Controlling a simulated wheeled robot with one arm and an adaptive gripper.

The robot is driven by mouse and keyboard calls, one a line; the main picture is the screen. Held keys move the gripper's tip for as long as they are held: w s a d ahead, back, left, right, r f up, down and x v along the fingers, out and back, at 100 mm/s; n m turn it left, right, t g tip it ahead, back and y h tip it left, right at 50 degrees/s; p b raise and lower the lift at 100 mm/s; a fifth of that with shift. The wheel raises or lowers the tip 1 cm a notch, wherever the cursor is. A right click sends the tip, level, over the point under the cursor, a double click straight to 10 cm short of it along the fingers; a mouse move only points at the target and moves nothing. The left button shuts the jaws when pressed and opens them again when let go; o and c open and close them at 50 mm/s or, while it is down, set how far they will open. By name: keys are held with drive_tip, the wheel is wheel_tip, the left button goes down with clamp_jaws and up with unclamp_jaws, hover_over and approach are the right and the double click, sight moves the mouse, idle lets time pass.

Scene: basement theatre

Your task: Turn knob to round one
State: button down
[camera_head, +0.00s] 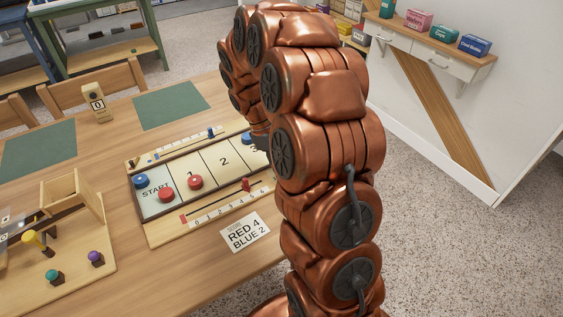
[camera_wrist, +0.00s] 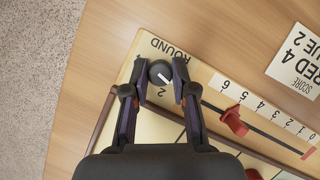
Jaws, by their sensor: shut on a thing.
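The round dark knob (camera_wrist: 159,71) sits at the end of the game board, beside the printed word ROUND, in the wrist view. Its white pointer line slants toward the lower right in that view. A printed 2 shows just below the knob; a 1 is not visible. My gripper (camera_wrist: 161,76) is shut on the knob, one finger on each side. In the head view my arm hides the knob and the gripper. The game board (camera_head: 152,212) lies on the table with START, 2 and part of 3 readable.
Red pucks (camera_head: 166,195) and blue pucks (camera_head: 140,181) lie on the board. A red slider (camera_wrist: 233,122) stands on the scale near my gripper. A score card (camera_head: 245,232) reads RED 4, BLUE 2. A wooden stand (camera_head: 85,255) with coloured pegs is at left.

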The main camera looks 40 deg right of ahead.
drive_tip(key=shift+a+r+n+t+h+p, duration=0.1)
drive_tip(key=shift+n+t+h+p, duration=0.4)
drive_tip(key=shift+n, duration=1.1)
drive_tip(key=c, duration=0.9)
unclamp_jaws()
drive_tip(key=shift+c, duration=0.2)
drive_tip(key=v, duration=1.1)
drive_tip(key=shift+w+r, duration=0.25)
drive_tip(key=shift+r, duration=0.1)
drive_tip(key=shift+a, duration=0.1)
drive_tip(key=s+a+r+m+y+p, duration=0.1)
drive_tip(key=s+a+r+m+p, duration=0.1)
drive_tip(key=s, duration=0.7)
drive_tip(key=s+a+r+m+t+y+p, duration=0.1)
drive_tip(key=s+a+r+m+p, duration=0.2)
drive_tip(key=s+a, duration=0.4)
drive_tip(key=s+a+r+m+y+p, duration=0.1)
drive_tip(key=s+a+r+m+p, duration=0.2)
drive_tip(key=s, duration=0.8)
drive_tip(key=a+p, duration=0.2)
drive_tip(key=shift+a+r+p, duration=0.25)
drive_tip(key=shift+r+p, duration=0.1)
drive_tip(key=shift+r, duration=0.05)
